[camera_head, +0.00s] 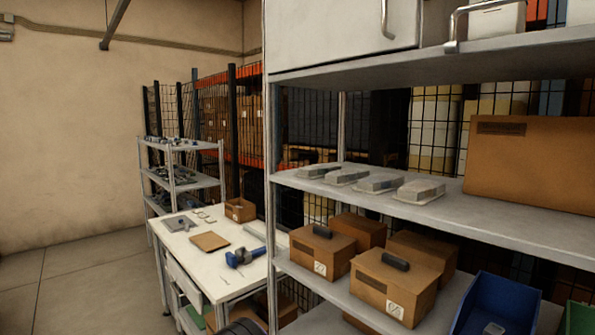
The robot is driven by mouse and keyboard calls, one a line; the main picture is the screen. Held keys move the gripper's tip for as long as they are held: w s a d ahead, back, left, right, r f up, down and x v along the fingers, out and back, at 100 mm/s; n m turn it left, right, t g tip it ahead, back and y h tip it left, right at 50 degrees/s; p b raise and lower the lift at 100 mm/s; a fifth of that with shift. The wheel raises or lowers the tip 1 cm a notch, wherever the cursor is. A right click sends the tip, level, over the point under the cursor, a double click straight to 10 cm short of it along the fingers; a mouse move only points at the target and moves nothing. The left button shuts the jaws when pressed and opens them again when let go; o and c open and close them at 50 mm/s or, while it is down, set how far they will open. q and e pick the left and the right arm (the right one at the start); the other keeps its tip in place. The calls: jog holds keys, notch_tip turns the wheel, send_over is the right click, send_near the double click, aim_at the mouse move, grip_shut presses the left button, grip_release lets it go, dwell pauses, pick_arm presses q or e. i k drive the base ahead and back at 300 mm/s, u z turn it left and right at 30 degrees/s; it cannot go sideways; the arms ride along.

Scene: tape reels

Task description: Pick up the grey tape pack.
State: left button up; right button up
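Several small grey packs on pale backings lie in a row on the middle shelf (500,222) of the grey rack at the right. The leftmost pack (318,171) is followed by a second pack (347,176), a third (380,183) and, at the right end, a fourth pack (419,190). They look alike, and I cannot tell which one is the grey tape pack. Neither of my grippers can be made out in this view.
A large cardboard box (530,165) stands right of the packs. The shelf below holds cardboard boxes with dark handles (397,285) and a blue bin (497,305). A white worktable (205,265) at the left carries a blue tool (243,257). Open floor (80,285) lies farther left.

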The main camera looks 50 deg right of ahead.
aim_at(341, 177)
jog(key=i, duration=1.85)
jog(key=z, duration=3.75)
